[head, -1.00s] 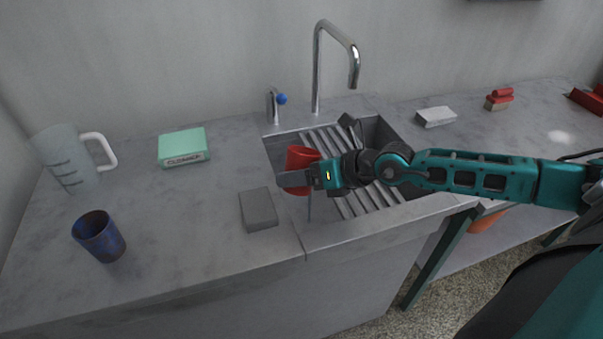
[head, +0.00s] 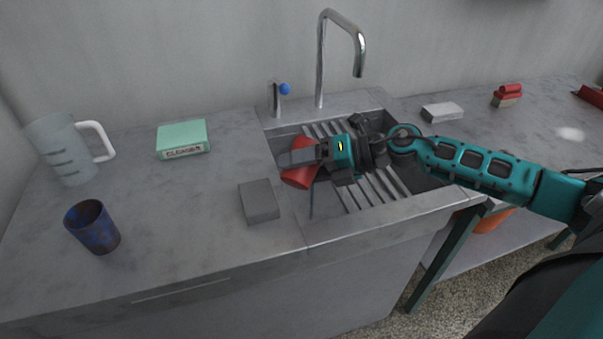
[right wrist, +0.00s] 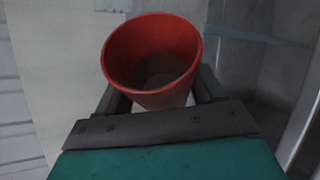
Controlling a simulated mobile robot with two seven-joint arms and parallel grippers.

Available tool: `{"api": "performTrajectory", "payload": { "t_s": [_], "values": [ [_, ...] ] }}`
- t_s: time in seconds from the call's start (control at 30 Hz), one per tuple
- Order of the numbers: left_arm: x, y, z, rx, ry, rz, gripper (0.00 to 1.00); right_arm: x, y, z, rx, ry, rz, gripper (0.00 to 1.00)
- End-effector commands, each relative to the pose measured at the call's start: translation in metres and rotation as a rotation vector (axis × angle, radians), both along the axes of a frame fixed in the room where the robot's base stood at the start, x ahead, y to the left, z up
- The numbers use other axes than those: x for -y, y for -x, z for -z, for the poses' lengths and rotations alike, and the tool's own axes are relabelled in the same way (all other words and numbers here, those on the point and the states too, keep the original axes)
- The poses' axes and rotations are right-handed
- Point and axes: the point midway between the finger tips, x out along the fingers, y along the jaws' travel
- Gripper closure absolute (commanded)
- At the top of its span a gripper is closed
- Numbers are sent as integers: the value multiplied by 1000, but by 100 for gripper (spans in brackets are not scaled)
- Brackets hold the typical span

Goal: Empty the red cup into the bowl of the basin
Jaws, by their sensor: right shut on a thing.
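The red cup (head: 297,178) is in my right gripper (head: 298,157), above the left part of the sunken basin (head: 375,216). My right gripper is shut on its side. In the head view the cup is strongly tilted, with its wider end low and to the left. In the right wrist view the cup (right wrist: 152,58) shows its open mouth and dim greyish inside; I cannot tell whether anything is left in it. The bowl of the basin (head: 325,204) is partly hidden by my arm. My left gripper is not in view.
A ribbed rack (head: 365,190) lies across the basin, and a tall faucet (head: 322,60) stands behind it. A grey block (head: 258,202), a green box (head: 182,138), a blue cup (head: 93,227) and a clear jug (head: 62,150) stand on the counter to the left.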

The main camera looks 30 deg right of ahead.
Motion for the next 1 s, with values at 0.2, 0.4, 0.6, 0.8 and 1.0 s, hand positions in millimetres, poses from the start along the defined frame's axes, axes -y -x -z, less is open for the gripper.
{"api": "performTrajectory", "payload": {
  "t_s": [0.2, 0.4, 0.6, 0.8, 1.0],
  "values": [
    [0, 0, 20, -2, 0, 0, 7, 5, -4, 8, -149, -229, 3, 76],
    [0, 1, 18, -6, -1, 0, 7, 11, -8, -6, -288, -435, 2, 76],
    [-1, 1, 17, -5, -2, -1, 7, 15, -11, -12, -355, -534, 2, 76],
    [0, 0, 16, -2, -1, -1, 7, 16, -11, -13, -375, -563, 0, 76],
    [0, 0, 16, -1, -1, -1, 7, 16, -11, -13, -375, -561, 0, 76]
  ]
}}
